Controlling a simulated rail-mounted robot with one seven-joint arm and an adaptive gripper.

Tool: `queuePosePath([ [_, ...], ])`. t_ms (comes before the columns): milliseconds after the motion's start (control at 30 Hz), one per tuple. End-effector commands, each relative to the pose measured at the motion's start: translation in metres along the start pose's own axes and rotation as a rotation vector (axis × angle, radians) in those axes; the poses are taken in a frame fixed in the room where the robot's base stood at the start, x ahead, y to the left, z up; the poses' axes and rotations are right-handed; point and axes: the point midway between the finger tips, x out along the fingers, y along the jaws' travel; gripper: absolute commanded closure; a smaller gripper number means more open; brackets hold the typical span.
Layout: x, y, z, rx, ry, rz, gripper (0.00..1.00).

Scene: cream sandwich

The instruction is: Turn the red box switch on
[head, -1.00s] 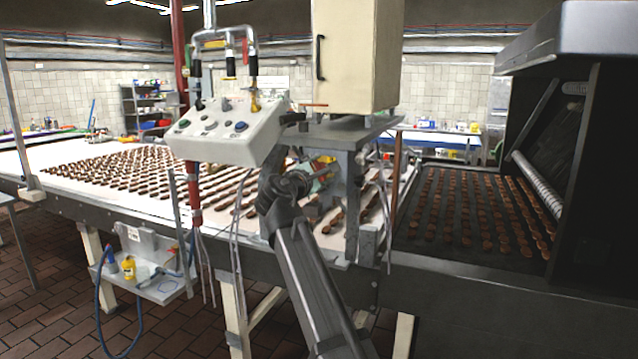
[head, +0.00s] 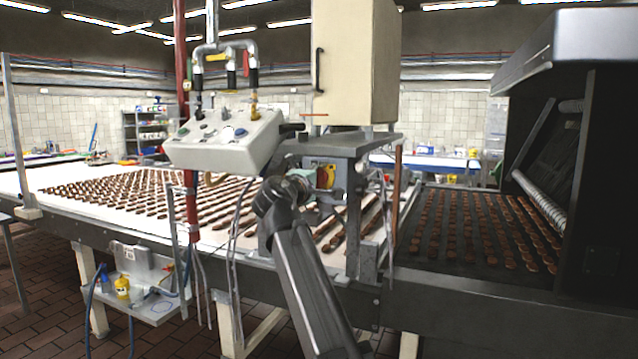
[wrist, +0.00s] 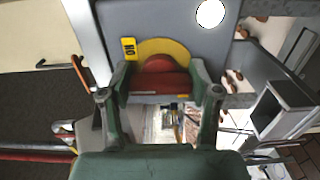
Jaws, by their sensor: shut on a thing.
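The red box switch (wrist: 160,76) is a red knob on a yellow disc, mounted on a grey plate. In the wrist view, a small yellow label with dark letters sits at the disc's upper left. My gripper (wrist: 160,84) has its two green fingers on either side of the red knob and is shut on it. In the head view, the switch (head: 328,176) shows as a small yellow and red patch under the grey stand, and my gripper (head: 308,180) reaches it from the left. The fingers partly hide the knob there.
A pale control panel (head: 225,139) with buttons hangs just left of and above my gripper. A cream cabinet (head: 355,65) stands on the grey stand. Rows of brown biscuits lie on the white conveyor (head: 75,180). A dark oven-like machine (head: 560,180) stands at the right.

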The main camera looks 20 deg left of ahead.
Motion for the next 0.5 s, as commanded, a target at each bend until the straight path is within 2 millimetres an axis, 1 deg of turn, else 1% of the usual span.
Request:
queuePosePath([
  [333, 0.0007, 0.0017, -0.0004, 0.005, 0.001, 0.002, 0.73],
  [367, 0.0007, 0.0017, -0.0004, 0.005, 0.001, 0.002, 0.28],
  [400, 0.0006, 0.0015, -0.0004, 0.005, 0.001, 0.002, 0.13],
  [500, 0.0005, 0.0011, -0.0003, 0.004, 0.0, 0.001, 0.12],
])
